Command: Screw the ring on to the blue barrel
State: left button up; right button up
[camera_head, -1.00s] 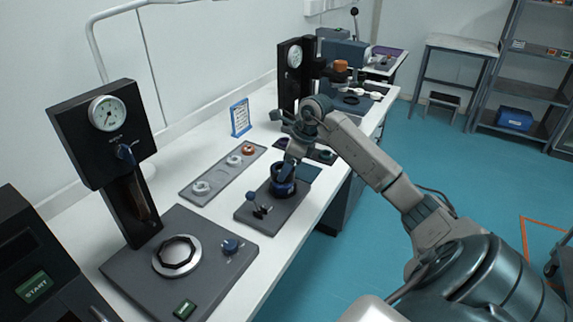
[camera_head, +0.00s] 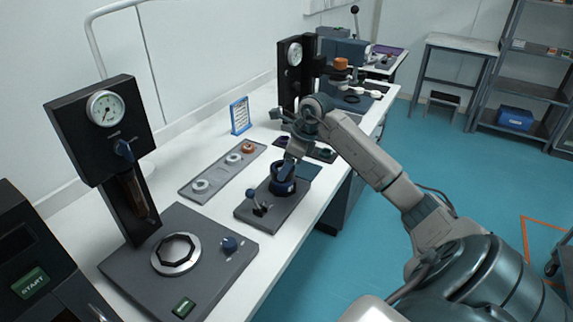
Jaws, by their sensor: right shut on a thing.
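The blue barrel (camera_head: 284,189) stands upright in a dark fixture plate on the white bench, near the middle of the view. A dark ring (camera_head: 275,184) shows at the barrel's top. My right gripper (camera_head: 287,170) reaches down from above and is shut on the ring, right at the barrel's mouth. The fingers partly hide the ring, and I cannot tell how far it sits on the thread. My left gripper is not in view.
The fixture plate (camera_head: 290,207) has a small clamp knob at its near left. A grey tray (camera_head: 213,179) with several rings lies to the left. A gauge press (camera_head: 110,125) stands at the near left, another stand (camera_head: 296,75) behind. A blue-framed card (camera_head: 240,116) stands at the back.

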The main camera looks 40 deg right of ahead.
jog(key=shift+f+b, duration=0.55)
jog(key=shift+b, duration=0.3)
dwell(1.6)
